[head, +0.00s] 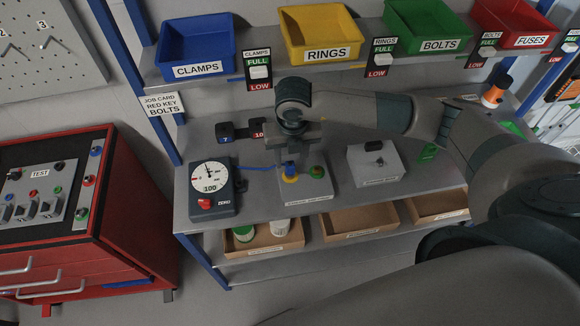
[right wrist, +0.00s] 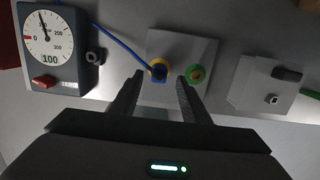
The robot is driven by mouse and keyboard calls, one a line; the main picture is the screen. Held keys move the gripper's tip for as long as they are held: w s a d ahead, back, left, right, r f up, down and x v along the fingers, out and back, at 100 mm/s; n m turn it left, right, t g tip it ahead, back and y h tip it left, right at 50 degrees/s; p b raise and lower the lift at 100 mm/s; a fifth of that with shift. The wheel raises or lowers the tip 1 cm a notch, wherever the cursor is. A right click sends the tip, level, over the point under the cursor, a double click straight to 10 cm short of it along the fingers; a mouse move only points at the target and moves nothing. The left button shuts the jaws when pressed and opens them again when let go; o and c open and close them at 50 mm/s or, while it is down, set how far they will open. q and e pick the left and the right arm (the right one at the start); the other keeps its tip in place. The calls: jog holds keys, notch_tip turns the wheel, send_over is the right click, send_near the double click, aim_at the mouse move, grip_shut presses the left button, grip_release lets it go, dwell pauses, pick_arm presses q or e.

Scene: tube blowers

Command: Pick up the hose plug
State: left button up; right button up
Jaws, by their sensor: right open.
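The hose plug (right wrist: 159,73), dark blue on a blue hose (right wrist: 113,38), sits in a yellow-ringed socket on a grey block. In the head view the plug (head: 290,168) shows just below my right gripper (head: 291,157). A green-ringed socket (right wrist: 196,75) is beside it on the same block. In the right wrist view, my right gripper (right wrist: 158,90) is open, its fingers spread with the plug ahead of the gap, nearer the middle. I cannot tell whether the fingers touch anything. My left gripper is not in view.
A gauge box (head: 212,188) stands left of the block on the shelf. Another grey block (head: 376,164) with a dark fitting stands right. Weights (head: 240,132) sit behind. Coloured bins (head: 321,34) line the upper shelf. A red cabinet (head: 120,190) stands left.

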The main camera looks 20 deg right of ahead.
aim_at(290, 164)
jog(key=shift+f+p, duration=0.25)
jog(key=shift+p, duration=0.1)
jog(key=f, duration=0.1)
jog(key=f+p, duration=0.1)
jog(key=f, duration=0.1)
jog(key=shift+w+p, duration=0.25)
jog(key=shift+p, duration=0.05)
jog(key=shift+f, duration=0.45)
grip_shut()
